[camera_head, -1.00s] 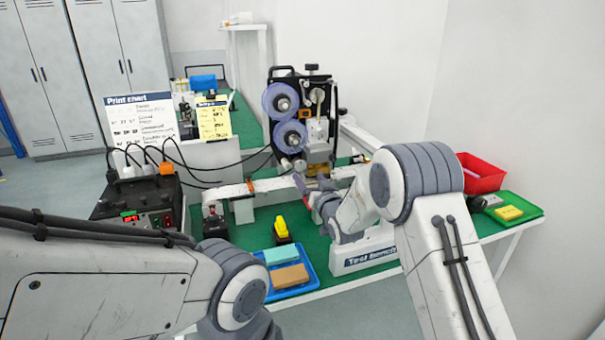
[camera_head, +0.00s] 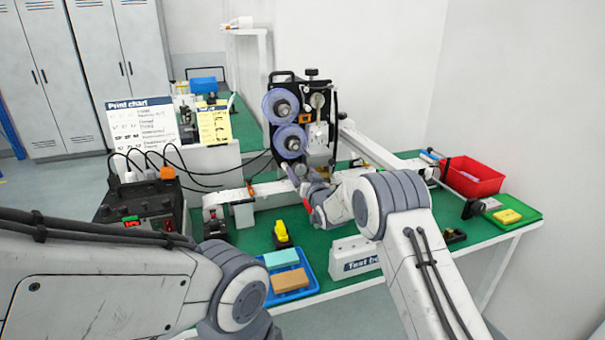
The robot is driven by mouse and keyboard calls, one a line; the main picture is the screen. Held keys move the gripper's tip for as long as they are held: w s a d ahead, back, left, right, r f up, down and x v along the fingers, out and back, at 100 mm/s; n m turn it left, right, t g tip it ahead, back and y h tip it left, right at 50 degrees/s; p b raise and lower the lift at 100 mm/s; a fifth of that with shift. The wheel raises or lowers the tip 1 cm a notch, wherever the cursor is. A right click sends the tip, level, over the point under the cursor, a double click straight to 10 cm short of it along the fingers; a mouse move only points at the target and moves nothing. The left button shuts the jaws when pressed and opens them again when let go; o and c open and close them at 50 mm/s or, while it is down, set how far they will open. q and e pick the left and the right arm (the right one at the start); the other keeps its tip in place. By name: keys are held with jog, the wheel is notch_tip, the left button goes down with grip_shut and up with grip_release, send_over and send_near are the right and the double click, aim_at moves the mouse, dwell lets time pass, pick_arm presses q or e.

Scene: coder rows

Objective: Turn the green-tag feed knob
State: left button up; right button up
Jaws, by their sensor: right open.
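The coder (camera_head: 318,103) is a black machine with two purple-blue reels, standing over the white conveyor on the green bench. I cannot make out a green-tagged knob on it; its lower front is partly behind my right gripper. My right gripper (camera_head: 296,176) is open at the coder's lower front, just below the lower reel. Whether it touches anything is too small to tell. A control box (camera_head: 140,208) at the left has a small green patch, a red display and small knobs. My left arm crosses the lower left, and its gripper is out of view.
A blue tray (camera_head: 312,286) with teal and tan blocks lies at the bench front, beside a yellow-topped black item (camera_head: 282,234). A red bin (camera_head: 474,176) and a green tray (camera_head: 530,216) are at the right. Black cables loop from the control box.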

grip_shut()
jog(key=shift+m, duration=0.3)
jog(key=shift+f+m+b, duration=0.1)
jog(key=shift+m+b, duration=0.7)
jog(key=shift+m, duration=0.1)
jog(key=m+b, duration=0.1)
jog(key=m, duration=0.2)
jog(key=shift+b, duration=0.3)
jog(key=m+b, duration=0.1)
jog(key=m, duration=0.3)
jog(key=shift+d+m, duration=0.1)
jog(key=shift+m, duration=1.3)
